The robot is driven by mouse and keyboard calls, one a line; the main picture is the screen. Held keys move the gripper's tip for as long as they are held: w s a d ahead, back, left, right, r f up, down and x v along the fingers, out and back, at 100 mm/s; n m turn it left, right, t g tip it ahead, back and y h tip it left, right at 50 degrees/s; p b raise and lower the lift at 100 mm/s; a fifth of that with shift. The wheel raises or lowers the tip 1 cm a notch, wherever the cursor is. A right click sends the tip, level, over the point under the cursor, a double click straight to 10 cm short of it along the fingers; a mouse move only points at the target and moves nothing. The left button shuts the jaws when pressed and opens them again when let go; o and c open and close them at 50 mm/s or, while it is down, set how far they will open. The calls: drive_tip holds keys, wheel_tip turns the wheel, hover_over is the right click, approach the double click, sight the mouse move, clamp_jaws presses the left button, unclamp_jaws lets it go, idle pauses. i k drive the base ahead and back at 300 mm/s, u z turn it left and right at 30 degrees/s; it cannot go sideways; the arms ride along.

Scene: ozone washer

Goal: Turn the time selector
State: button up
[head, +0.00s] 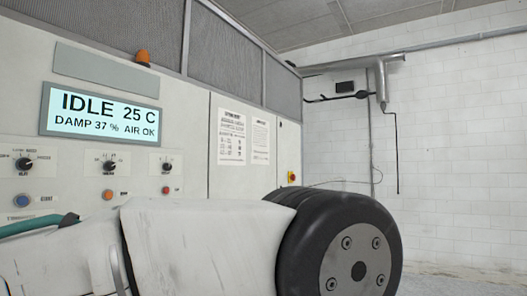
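The washer's grey front panel carries three black rotary knobs in a row: a left knob (24,164), a middle knob (108,166) and a right knob (167,166). Each has a small printed scale around it, and the lettering is too small to read surely. I cannot tell which knob is the time selector. The display (100,113) above them reads IDLE, 25 C, DAMP 37 %, AIR OK. My gripper is not in view.
Under the knobs sit a blue button (22,201), an orange button (107,195) and a red button (166,190). A red and yellow switch (292,177) is at the cabinet's right end. A teal hose (38,224) runs at lower left. A white brick wall (450,150) stands at right.

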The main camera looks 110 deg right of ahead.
sight(108, 166)
drive_tip(key=k, duration=1.55)
drive_tip(key=z, duration=2.9)
drive_tip(key=k, duration=1)
drive_tip(key=u, duration=0.95)
drive_tip(key=i, duration=1.4)
drive_tip(key=z, duration=0.35)
